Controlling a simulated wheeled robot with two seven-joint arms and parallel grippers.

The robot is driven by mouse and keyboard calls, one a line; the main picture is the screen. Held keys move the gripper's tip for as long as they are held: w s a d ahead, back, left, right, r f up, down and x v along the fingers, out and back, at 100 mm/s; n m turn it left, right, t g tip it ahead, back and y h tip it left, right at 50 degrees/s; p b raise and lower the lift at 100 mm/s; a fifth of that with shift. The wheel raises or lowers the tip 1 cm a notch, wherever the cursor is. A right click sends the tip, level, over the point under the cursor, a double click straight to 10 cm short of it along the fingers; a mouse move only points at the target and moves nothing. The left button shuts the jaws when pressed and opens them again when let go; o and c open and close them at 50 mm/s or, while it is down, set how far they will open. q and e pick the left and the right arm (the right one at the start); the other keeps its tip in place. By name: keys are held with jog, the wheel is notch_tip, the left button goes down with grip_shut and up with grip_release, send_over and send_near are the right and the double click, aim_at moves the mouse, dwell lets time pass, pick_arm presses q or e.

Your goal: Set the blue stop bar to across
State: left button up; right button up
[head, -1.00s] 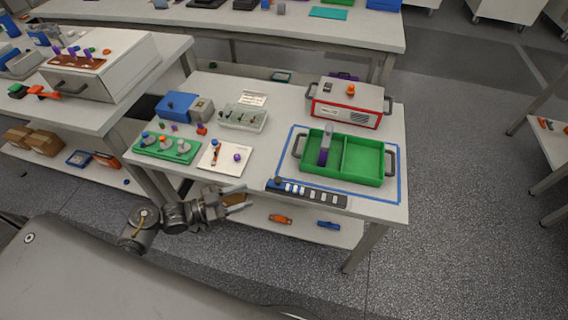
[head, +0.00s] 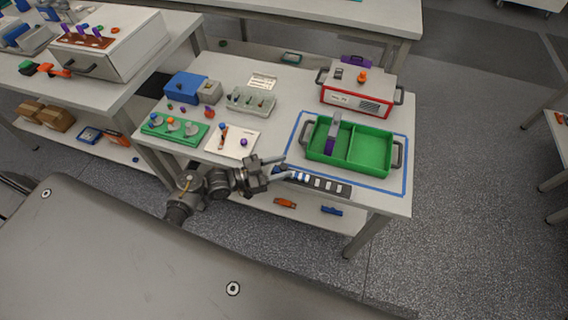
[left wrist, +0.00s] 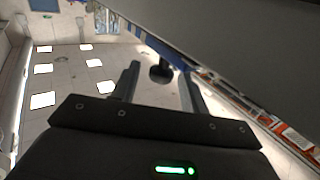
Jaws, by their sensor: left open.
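A dark strip with pale cells (head: 325,185) lies along the table's front edge, below the green tray. In the left wrist view a blue bar-like piece (left wrist: 168,52), which may be the stop bar, shows with a black round knob (left wrist: 160,73) by it. My left gripper (head: 286,168) is open at the strip's left end and covers that end in the head view. In the left wrist view the gripper (left wrist: 159,72) has the knob between its fingertips in the picture. I cannot tell whether they touch it, nor how the bar is set. My right gripper is not in view.
The green tray (head: 372,155) with a grey and purple piece stands inside a blue outline. A white plate (head: 245,147), a green board (head: 160,131) and a blue box (head: 182,86) stand to the left. A red-edged instrument (head: 350,97) stands behind the tray.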

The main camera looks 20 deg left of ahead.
pick_arm(q)
jog(key=shift+w+d, duration=0.4)
jog(key=shift+d, duration=0.1)
grip_shut()
